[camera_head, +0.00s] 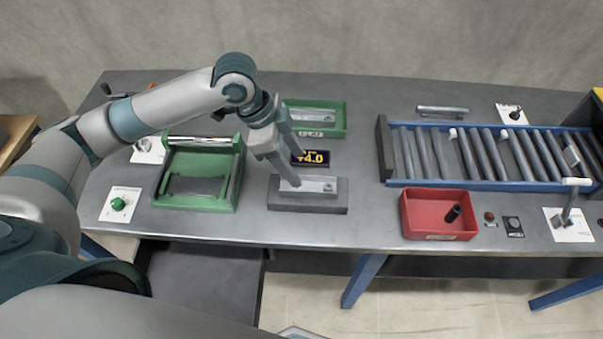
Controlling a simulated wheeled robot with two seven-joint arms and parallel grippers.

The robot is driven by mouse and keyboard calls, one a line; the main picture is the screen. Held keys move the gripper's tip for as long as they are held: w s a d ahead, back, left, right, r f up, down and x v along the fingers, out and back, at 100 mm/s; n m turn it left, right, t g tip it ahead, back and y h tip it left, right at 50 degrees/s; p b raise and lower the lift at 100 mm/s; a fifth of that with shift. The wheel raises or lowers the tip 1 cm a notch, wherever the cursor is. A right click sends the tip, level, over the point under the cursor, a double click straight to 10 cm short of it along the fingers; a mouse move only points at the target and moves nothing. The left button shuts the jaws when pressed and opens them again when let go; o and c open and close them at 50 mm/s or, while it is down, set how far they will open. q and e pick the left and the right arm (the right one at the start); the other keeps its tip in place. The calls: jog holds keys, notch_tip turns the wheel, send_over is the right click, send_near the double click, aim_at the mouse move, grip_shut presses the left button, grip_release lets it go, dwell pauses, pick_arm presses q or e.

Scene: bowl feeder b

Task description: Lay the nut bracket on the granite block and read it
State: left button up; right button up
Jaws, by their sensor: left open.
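A light grey flat bracket (320,187), which looks like the nut bracket, lies on top of the dark granite block (305,206) at the front middle of the table. A nut on it is too small to make out. My left gripper (298,171) is open, with its fingers just over the left part of the block and bracket. The lower fingertip overlaps the bracket's left end in the picture; I cannot tell whether they touch. A small display (311,158) behind the block shows yellow digits that look like 4.0 after an unclear first sign. My right gripper is out of view.
A green tray (340,130) labelled FLAT holds another light plate behind the display. A green frame fixture (237,175) stands left. A red bin (437,229) with a black part stands right, before the blue roller conveyor (500,183). A green knob (118,204) is front left.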

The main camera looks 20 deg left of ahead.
pick_arm(q)
jog(key=shift+v, duration=1.9)
